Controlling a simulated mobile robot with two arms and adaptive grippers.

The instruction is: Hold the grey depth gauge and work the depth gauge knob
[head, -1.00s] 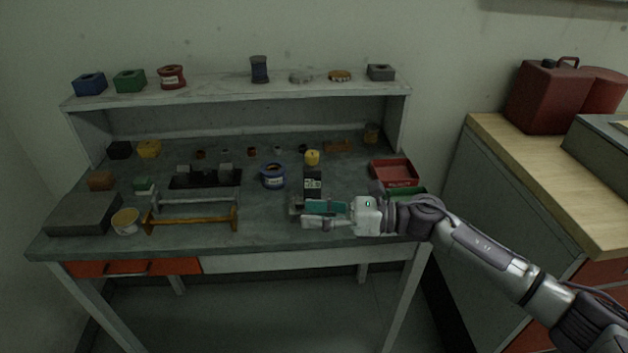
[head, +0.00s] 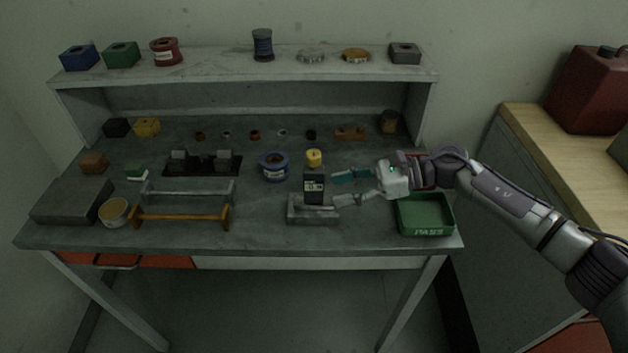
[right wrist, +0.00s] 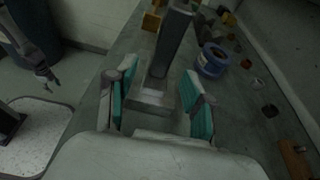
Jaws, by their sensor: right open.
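The grey depth gauge stands upright on the bench, with a flat grey base (head: 312,213) and a dark body with a small lit display (head: 314,187). I cannot make out its knob. My right gripper (head: 350,186) is open just right of the gauge, its teal-padded fingers pointing left towards it. In the right wrist view, the gauge's column (right wrist: 172,45) rises beyond the gap between my open fingers (right wrist: 158,102), and its base lies lower, between them in the picture. My left gripper (right wrist: 48,78) seems to show small and dark at the left of that view; its jaws are unclear.
A blue spool (head: 274,167) and a yellow pot (head: 314,158) stand behind the gauge. A green tray (head: 425,228) is at the bench's right front. An orange handle (head: 182,217) lies left.

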